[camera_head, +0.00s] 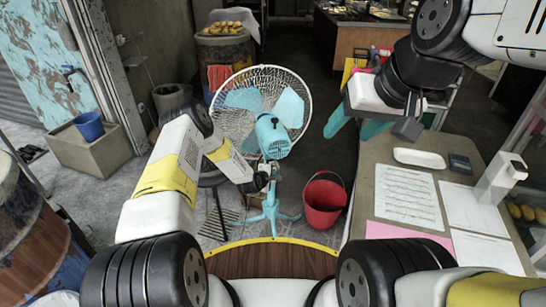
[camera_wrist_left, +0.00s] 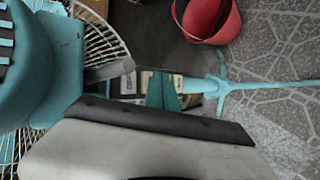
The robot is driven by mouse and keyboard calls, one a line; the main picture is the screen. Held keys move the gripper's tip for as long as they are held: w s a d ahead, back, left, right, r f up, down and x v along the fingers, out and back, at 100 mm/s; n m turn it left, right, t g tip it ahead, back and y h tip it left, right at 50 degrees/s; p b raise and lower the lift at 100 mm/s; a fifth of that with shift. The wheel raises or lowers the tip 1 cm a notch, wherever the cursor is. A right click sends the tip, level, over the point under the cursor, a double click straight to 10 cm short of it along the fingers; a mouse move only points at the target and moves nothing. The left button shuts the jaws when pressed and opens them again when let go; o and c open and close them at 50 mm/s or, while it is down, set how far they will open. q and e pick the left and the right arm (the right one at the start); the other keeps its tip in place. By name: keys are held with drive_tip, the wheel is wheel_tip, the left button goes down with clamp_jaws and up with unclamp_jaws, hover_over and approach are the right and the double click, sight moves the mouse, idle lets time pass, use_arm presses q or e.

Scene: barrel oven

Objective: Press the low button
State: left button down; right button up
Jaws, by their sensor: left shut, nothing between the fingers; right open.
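A teal standing fan (camera_head: 273,137) with a white wire cage faces away in the head view. Its motor housing (camera_wrist_left: 40,60) fills the left of the left wrist view, and its pole (camera_wrist_left: 208,84) runs right to the legs. A panel with pale buttons (camera_wrist_left: 129,85) shows partly behind my left gripper (camera_wrist_left: 163,92); I cannot tell which button is low or whether the teal fingers touch one. In the head view my left gripper (camera_head: 264,178) is shut and empty at the pole, below the motor. My right gripper (camera_head: 358,124) is open and empty above the table's far left corner.
A red bucket (camera_head: 324,201) stands on the floor right of the fan. A table (camera_head: 378,152) with papers, a white tray (camera_head: 419,158) and a card terminal (camera_head: 460,164) is at the right. A barrel (camera_head: 222,52) stands behind the fan. A rusty barrel (camera_head: 38,240) is at the left.

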use_arm(q)
drive_tip(key=shift+w+a, duration=0.1)
drive_tip(key=shift+w, duration=0.3)
drive_tip(key=shift+s, duration=0.1)
idle(0.5)
drive_tip(key=shift+s, duration=0.75)
drive_tip(key=shift+d, duration=0.2)
drive_tip(key=s, duration=0.3)
drive_tip(key=s+d, duration=0.1)
drive_tip(key=s, duration=0.1)
drive_tip(key=shift+a, duration=0.1)
